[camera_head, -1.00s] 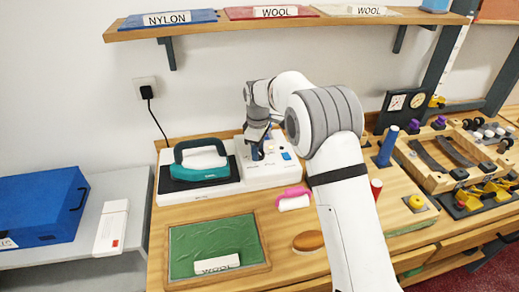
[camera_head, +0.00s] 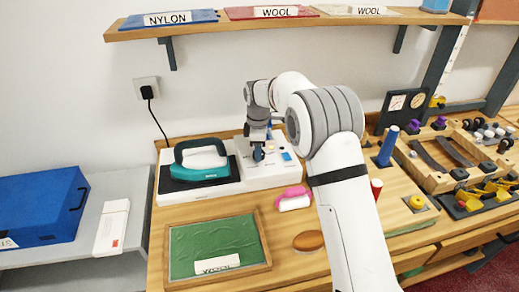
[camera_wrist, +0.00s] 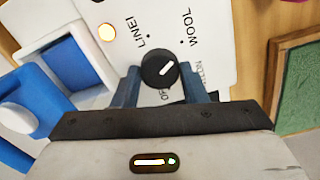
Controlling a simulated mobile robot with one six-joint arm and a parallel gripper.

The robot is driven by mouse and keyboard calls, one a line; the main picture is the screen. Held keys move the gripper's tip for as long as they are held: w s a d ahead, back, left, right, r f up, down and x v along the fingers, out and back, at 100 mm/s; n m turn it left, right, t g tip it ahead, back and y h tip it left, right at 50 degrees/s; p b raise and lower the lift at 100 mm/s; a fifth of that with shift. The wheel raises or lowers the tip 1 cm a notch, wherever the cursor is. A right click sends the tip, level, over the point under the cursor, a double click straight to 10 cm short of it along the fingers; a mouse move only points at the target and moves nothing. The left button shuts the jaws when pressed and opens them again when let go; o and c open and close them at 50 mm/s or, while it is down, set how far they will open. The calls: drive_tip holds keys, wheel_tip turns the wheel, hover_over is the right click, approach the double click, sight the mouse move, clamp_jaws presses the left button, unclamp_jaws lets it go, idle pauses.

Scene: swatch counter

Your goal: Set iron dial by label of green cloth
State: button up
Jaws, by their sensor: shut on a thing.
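The iron dial (camera_wrist: 157,67) is a round black knob on a white panel; it is hidden behind my gripper in the head view. Its white mark slants to the upper right, roughly toward WOOL; exact alignment is unclear. LINEN, WOOL, NYLON and OFF are printed around it. My gripper (camera_wrist: 160,85) is shut on the dial, one blue finger at each side. In the head view my gripper (camera_head: 259,152) is over the iron's white base (camera_head: 215,188). The green cloth (camera_head: 213,243) lies in a wooden frame at the front, with a WOOL label (camera_head: 217,264).
A teal iron (camera_head: 202,160) rests on the base, left of my gripper. A pink-handled item (camera_head: 293,198) and a brown oval (camera_head: 308,241) lie in front. Shelf cloths above read NYLON, WOOL and WOOL. A lit orange lamp (camera_wrist: 107,32) is near the dial.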

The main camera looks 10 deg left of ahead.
drive_tip(key=shift+w+d+r, duration=0.1)
drive_tip(key=shift+w+d, duration=0.1)
drive_tip(key=o, duration=0.8)
drive_tip(key=shift+w+d, duration=0.1)
drive_tip(key=shift+o, duration=0.8)
drive_tip(key=shift+r+b, duration=0.4)
drive_tip(key=shift+r, duration=3.45)
